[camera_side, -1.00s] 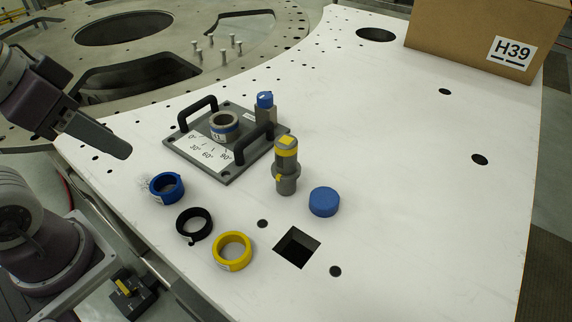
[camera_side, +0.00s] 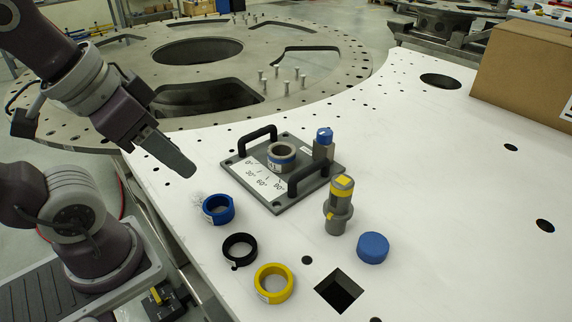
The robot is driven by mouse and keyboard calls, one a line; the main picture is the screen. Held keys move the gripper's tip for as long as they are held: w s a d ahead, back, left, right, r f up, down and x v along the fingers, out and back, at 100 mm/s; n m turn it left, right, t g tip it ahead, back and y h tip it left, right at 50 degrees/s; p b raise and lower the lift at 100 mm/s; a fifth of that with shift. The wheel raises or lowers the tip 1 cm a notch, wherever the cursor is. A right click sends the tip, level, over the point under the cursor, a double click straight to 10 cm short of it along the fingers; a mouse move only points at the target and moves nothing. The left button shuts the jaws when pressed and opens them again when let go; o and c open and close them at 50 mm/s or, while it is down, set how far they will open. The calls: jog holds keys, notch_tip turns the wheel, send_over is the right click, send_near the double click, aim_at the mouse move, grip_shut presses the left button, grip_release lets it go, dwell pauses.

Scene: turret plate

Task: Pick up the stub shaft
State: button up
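The stub shaft appears to be the grey upright cylinder with yellow bands (camera_side: 340,207), standing on the white table right of the grey fixture plate (camera_side: 255,192). My gripper (camera_side: 187,170) is at the left, above the table's left edge, pointing down to the right. It is well apart from the shaft, with the fixture plate between them in the picture. Its fingers overlap from this side, so their opening cannot be told. Nothing shows held at its tip.
Blue (camera_side: 218,209), black (camera_side: 239,250) and yellow (camera_side: 273,283) rings lie in front. A blue cap (camera_side: 373,247) and square hole (camera_side: 338,291) are near the shaft. A cardboard box (camera_side: 530,77) stands back right.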

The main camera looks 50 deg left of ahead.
jog(key=o, duration=0.5)
jog(key=shift+o, duration=0.2)
jog(key=n+g, duration=0.6)
jog(key=n, duration=1.6)
send_near(343, 180)
jog(key=f, duration=0.4)
jog(key=shift+s+a+f, duration=0.1)
jog(key=shift+s+f, duration=0.1)
jog(key=shift+f, duration=0.1)
notch_tip(343, 180, down, 7)
jog(key=shift+r, duration=0.1)
